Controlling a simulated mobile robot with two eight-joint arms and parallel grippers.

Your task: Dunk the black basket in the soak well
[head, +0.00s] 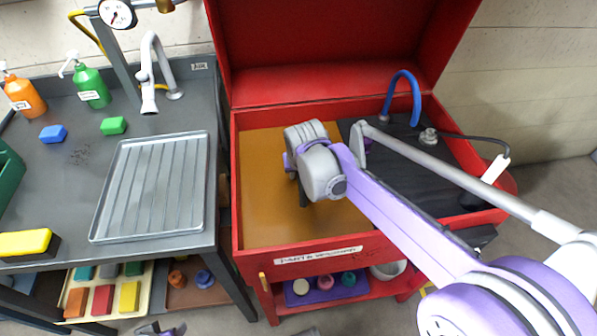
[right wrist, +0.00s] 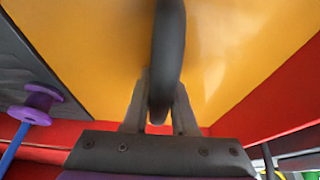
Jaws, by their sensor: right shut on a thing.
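The red parts washer holds the soak well (head: 262,190), an open bay of amber liquid on its left side. My right arm reaches in from the right, and its wrist hangs over this well, hiding its middle. In the right wrist view my right gripper (right wrist: 160,115) is shut on a dark curved bar, which looks like the handle of the black basket (right wrist: 168,50). Amber fills the view behind it. The basket's body is hidden, so I cannot tell how deep it sits. Part of my left gripper (head: 162,329) shows at the bottom edge of the head view.
A black work deck (head: 425,165) with a blue hose (head: 404,88) fills the washer's right side. The raised red lid (head: 330,45) stands behind. A ribbed grey drain tray (head: 155,185) lies on the left bench, with bottles and coloured blocks around it.

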